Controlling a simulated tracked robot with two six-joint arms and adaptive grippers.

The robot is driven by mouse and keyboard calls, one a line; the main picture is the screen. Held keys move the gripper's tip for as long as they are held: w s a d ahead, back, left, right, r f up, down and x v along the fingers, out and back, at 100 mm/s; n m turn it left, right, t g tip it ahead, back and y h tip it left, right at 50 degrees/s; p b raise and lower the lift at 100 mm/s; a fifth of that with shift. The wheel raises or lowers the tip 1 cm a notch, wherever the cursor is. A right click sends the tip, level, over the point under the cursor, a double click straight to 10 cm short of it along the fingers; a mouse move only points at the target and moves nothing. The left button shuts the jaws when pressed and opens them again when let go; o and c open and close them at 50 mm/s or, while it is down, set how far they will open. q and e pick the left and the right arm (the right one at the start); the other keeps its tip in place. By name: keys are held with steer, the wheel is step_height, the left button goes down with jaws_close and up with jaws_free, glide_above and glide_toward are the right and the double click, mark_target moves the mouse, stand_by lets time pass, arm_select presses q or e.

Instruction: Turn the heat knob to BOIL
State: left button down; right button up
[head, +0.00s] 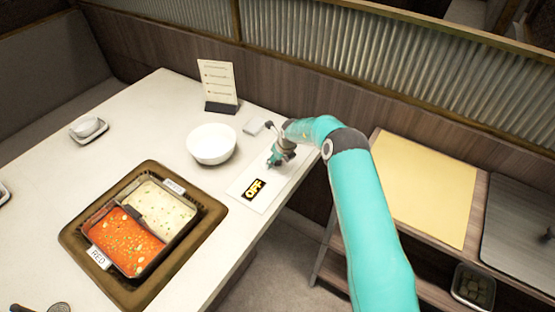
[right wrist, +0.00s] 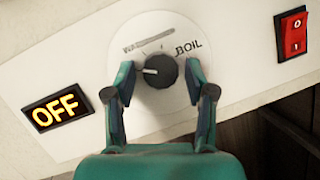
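The black heat knob (right wrist: 158,72) sits on a round white dial on the pale control panel (right wrist: 230,65) in the right wrist view. Its white pointer line points left. BOIL is printed at the knob's upper right; a label at its upper left is only partly legible. My right gripper (right wrist: 159,76) is open, with one finger on each side of the knob and visible gaps. An OFF display (right wrist: 57,109) is lit left of the dial. In the head view, my right gripper (head: 277,157) is over the panel and hides the knob. My left gripper is not in view.
A red rocker switch (right wrist: 291,33) is right of the dial. On the table (head: 135,100) are a white bowl (head: 211,143), a card stand (head: 219,87) and a divided pot (head: 142,227) of red and pale broth. A side shelf (head: 425,185) stands to the right.

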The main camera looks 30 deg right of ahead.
steer(key=c, duration=0.8)
steer(key=shift+m+h+b, duration=0.3)
steer(key=shift+m+b, duration=0.05)
steer(key=shift+m, duration=0.45)
steer(key=o, duration=1.1)
steer(key=shift+r, duration=0.1)
steer(key=v, duration=1.1)
steer(key=shift+s+a+r, duration=0.1)
steer(key=shift+r, duration=0.25)
